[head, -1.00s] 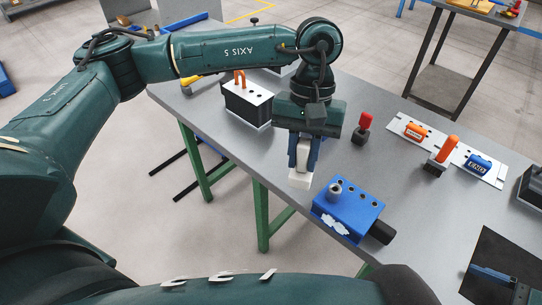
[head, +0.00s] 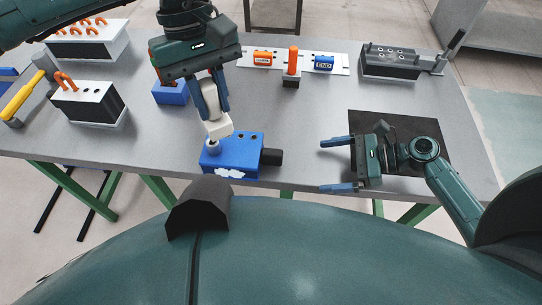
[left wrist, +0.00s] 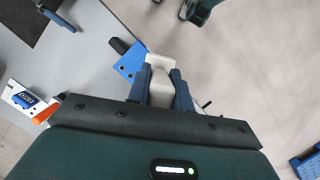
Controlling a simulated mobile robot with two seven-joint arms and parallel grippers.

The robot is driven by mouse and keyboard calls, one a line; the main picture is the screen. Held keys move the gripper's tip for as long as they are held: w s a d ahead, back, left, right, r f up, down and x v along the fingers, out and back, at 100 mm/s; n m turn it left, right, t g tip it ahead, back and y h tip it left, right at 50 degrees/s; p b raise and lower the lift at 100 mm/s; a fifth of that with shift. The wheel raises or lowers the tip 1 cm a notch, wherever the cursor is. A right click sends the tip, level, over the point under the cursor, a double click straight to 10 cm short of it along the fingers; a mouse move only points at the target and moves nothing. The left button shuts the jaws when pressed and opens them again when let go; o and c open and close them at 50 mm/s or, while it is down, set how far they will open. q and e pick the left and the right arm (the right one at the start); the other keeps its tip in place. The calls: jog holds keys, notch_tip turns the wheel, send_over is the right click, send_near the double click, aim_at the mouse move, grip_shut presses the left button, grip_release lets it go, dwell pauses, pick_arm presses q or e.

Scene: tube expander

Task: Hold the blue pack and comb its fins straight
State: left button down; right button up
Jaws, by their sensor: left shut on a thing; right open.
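A blue block (head: 240,152) stands near the table's front edge, with holes on top, a grey round fitting at its left and a ragged white patch on its front. It also shows in the left wrist view (left wrist: 129,65), partly covered. My left gripper (head: 214,108) is shut on a pale, square-ended piece (head: 218,127) above the block's left part; I cannot tell whether they touch. The piece sits between my fingers in the left wrist view (left wrist: 161,88). My right gripper (head: 340,165) is open and empty, right of the block, fingers pointing left.
A black part (head: 271,157) projects from the block's right side. An orange-handled tool (head: 292,62) stands behind, before a white strip (head: 340,62). Another blue block (head: 170,93) and a black box (head: 92,103) are left. A dark mat (head: 400,125) lies right.

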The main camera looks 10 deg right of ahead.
aim_at(272, 160)
jog(key=w+a, duration=0.1)
jog(key=a, duration=0.3)
jog(key=w+a, duration=0.1)
jog(key=a, duration=0.3)
jog(key=w+a, duration=0.2)
jog(key=a, duration=0.2)
jog(key=shift+w+a+f, duration=0.15)
jog(key=shift+a+f, duration=0.05)
jog(key=shift+a, duration=0.4)
jog(key=c, duration=0.7)
jog(key=c, duration=0.4)
dwell(0.4)
dwell(0.8)
dwell(1.4)
